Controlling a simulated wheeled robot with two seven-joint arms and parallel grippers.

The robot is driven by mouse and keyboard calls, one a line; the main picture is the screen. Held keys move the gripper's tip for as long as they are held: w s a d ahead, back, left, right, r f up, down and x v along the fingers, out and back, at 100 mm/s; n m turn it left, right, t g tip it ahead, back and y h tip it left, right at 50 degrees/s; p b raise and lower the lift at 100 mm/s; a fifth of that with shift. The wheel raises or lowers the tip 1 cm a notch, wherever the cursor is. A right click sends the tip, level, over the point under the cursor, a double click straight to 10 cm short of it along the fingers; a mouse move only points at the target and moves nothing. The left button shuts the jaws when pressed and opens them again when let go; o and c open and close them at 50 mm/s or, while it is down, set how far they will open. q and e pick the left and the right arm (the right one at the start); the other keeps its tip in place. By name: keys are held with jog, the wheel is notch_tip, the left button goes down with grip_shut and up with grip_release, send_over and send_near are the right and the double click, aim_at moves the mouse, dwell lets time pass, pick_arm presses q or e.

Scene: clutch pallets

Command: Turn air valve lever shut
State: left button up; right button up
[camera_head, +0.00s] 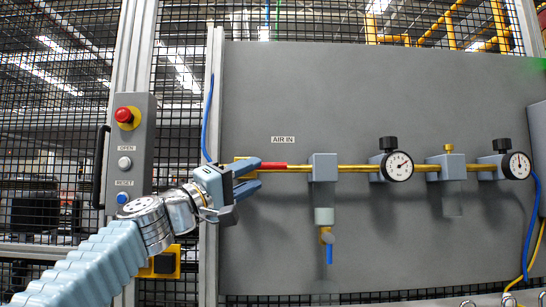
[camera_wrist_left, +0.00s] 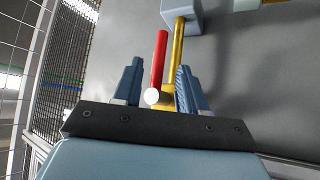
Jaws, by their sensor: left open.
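The red air valve lever (camera_head: 275,166) lies roughly level along the brass pipe (camera_head: 350,168), below the AIR IN label. My left gripper (camera_head: 259,173) is at the lever's left end, with its fingers pointing right. In the left wrist view, the red lever (camera_wrist_left: 159,58) with its pale round end stands between the two open fingers of my left gripper (camera_wrist_left: 160,67). Gaps show on both sides, so the fingers look clear of it. The brass pipe (camera_wrist_left: 178,45) runs alongside, near the right finger. The valve body is mostly hidden by the gripper. My right gripper is not in view.
A grey panel (camera_head: 400,240) backs the pipe. A grey block (camera_head: 323,168), two gauges (camera_head: 398,166) (camera_head: 518,165) and a drain with blue outlet (camera_head: 328,245) lie to the right. A control box with red button (camera_head: 127,117) stands left. A blue hose (camera_head: 208,120) runs down the panel's left edge.

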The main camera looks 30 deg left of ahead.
aim_at(265, 167)
pick_arm(q)
jog(key=p+x, duration=0.2)
jog(key=x, duration=0.3)
jog(key=shift+r, duration=0.15)
jog(key=shift+w+d+r+p, duration=0.15)
jog(key=shift+w+p, duration=0.15)
jog(key=shift+w, duration=0.3)
grip_shut()
